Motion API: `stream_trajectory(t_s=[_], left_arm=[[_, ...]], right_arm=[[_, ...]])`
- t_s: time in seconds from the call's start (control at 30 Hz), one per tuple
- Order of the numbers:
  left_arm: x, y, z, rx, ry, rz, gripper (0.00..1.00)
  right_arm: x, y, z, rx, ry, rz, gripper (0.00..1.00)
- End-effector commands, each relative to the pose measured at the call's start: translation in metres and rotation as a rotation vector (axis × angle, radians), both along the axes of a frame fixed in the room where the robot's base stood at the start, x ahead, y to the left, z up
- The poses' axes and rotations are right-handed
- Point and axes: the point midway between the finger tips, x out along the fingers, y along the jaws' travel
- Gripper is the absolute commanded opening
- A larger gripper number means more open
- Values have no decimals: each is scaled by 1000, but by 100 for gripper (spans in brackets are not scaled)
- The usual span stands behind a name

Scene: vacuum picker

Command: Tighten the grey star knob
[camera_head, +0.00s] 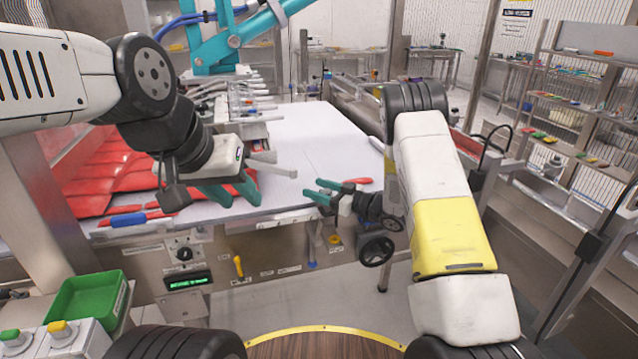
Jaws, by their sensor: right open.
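I cannot pick out a grey star knob for certain in the head view. A small dark round knob (184,254) sits on the front control panel, but its shape is too small to tell. My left gripper (245,202) has its teal fingers spread apart and looks empty, above the front left of the white table. My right gripper (312,189) is open and empty, its teal fingers pointing left near the table's front right edge. A black handwheel (376,250) shows below my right gripper.
The white table (320,140) is mostly bare in its middle. Red sheets (100,178) cover its left. A red-handled tool (357,181) lies near the right edge, a blue-handled tool (140,217) at the front left. A green bin (88,305) stands at lower left.

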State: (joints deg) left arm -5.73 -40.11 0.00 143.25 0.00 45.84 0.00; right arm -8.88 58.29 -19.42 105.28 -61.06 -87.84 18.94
Motion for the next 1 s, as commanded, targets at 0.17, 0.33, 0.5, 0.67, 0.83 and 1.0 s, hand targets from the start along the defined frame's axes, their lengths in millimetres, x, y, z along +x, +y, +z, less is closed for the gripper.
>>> stream_trajectory(t_s=[0.17, 0.33, 0.5, 0.67, 0.83, 1.0], left_arm=[[0, 0, 0, 0, 0, 0, 36], [0, 0, 0, 0, 0, 0, 36], [0, 0, 0, 0, 0, 0, 36], [0, 0, 0, 0, 0, 0, 36], [0, 0, 0, 0, 0, 0, 36], [0, 0, 0, 0, 0, 0, 36]], right_arm=[[1, 1, 0, 0, 0, -1, 55], [1, 1, 0, 0, 0, 0, 36], [1, 1, 0, 0, 0, -1, 2], [1, 1, 0, 0, 1, -4, 0], [1, 0, 0, 3, 1, -42, 0], [3, -1, 1, 3, 3, -133, 0]])
